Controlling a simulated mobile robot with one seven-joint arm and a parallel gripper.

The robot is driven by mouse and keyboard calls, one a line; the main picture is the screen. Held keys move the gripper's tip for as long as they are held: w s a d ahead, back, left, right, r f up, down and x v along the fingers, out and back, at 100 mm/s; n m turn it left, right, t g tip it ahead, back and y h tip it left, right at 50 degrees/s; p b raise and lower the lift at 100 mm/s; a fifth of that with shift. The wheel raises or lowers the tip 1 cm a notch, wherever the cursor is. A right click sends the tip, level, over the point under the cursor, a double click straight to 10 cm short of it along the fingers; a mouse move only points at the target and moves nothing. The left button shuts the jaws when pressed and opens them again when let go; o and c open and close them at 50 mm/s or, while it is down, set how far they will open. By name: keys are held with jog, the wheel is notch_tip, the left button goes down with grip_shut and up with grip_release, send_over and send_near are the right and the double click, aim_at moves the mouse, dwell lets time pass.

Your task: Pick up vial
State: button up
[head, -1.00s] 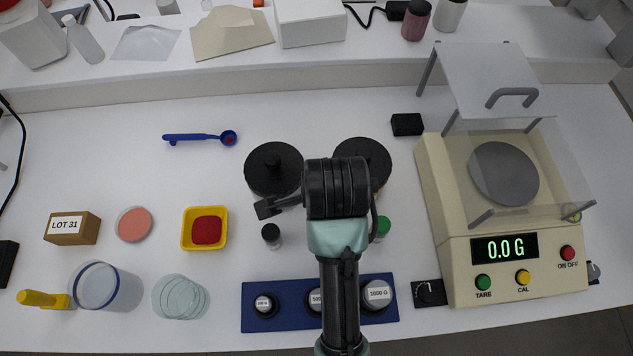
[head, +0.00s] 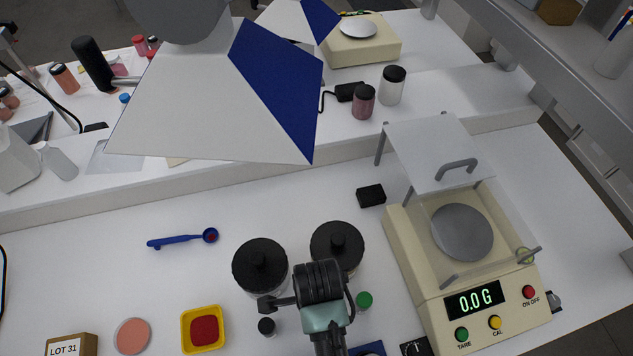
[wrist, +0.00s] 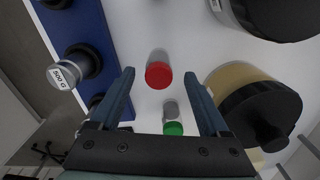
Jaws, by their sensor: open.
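In the wrist view, a vial with a red cap (wrist: 158,75) stands upright between the tips of my open gripper (wrist: 159,84), with white bench showing on both sides of it. The red-capped vial is hidden behind my arm in the head view. A clear vial with a green cap (wrist: 173,128) is nearer the gripper's base in the wrist view; its green cap also shows in the head view (head: 364,299), right of my arm. A small vial with a black cap (head: 267,326) stands left of my arm. My fingers hold nothing.
Two black-lidded jars (head: 260,264) (head: 338,246) stand close behind my wrist. A balance (head: 462,307) reading 0.0 G is right. A yellow tray (head: 188,342) of red powder and a blue spoon (head: 182,240) lie left. A blue weight strip (wrist: 84,25) is beside my gripper.

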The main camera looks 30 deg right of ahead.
jog(key=shift+a+f+p, duration=0.1)
jog(key=shift+f+p, duration=0.55)
jog(key=shift+f, duration=2.05)
grip_shut()
